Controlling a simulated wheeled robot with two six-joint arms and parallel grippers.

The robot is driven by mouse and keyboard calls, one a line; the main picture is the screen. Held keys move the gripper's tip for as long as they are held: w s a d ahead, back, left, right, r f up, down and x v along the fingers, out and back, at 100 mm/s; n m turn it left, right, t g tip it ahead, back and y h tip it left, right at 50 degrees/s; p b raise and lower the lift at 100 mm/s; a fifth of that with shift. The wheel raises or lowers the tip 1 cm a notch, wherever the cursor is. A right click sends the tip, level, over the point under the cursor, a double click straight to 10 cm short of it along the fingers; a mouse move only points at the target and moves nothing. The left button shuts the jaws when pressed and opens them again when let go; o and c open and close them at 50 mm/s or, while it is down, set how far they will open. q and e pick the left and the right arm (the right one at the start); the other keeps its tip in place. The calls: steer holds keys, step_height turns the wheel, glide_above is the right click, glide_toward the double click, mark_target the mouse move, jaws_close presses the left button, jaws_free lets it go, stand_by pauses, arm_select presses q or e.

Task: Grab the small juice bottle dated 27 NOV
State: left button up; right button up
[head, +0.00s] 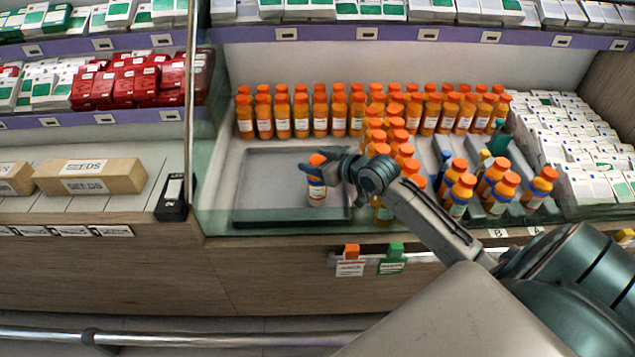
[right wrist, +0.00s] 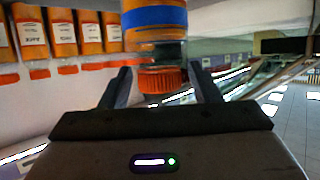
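A small orange-capped bottle (head: 317,191) with a white label is upright over the dark tray, apart from the other bottles. My right gripper (head: 320,170) has its fingers on both sides of its upper part and appears shut on it. In the right wrist view the bottle (right wrist: 155,18) appears cap-down between the fingertips (right wrist: 162,66), with a blue band showing. Small gaps show beside its cap. I cannot tell whether its base touches the tray. No date can be read on it. My left gripper is out of view.
The dark tray (head: 270,214) is otherwise bare. Rows of orange-capped bottles (head: 300,118) stand behind it. More bottles (head: 458,193), some with blue bands, stand to the right. White cartons (head: 570,140) fill the far right. A glass pane and post (head: 189,110) border the left.

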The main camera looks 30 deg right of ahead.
jaws_close()
steer(key=shift+r, duration=0.15)
